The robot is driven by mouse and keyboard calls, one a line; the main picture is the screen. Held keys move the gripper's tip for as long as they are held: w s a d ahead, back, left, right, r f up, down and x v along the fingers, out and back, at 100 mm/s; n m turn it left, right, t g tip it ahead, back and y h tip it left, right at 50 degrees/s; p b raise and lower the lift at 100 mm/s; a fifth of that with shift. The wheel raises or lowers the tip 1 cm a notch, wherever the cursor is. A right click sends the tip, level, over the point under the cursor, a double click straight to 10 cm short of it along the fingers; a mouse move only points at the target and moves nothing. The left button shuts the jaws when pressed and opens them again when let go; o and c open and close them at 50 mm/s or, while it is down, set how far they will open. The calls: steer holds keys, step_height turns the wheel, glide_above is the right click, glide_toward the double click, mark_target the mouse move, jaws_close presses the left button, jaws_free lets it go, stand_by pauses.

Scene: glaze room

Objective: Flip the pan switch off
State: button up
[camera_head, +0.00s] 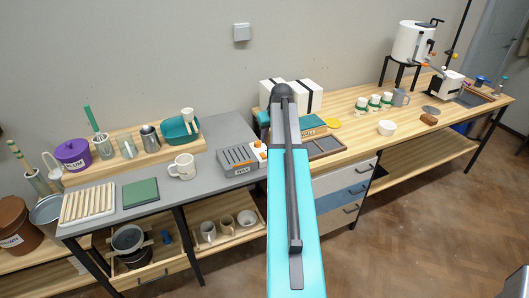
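A grey slotted pan (238,157) with a label that seems to read WAX sits at the right end of the grey-topped table. A small white part with orange pieces (259,151) is at its right side, close to my arm. This may be the pan switch; its position is too small to tell. My turquoise arm rises through the middle of the view, just right of the pan, and hides part of the table behind it. My gripper is not visible.
White boxes (313,96) are behind my arm. A wooden bench (350,131) extends right.

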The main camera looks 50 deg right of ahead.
mark_target(263, 155)
steer(key=shift+p+x, duration=2)
steer(key=shift+x, duration=4.45)
steer(key=shift+a, duration=0.1)
jaws_close()
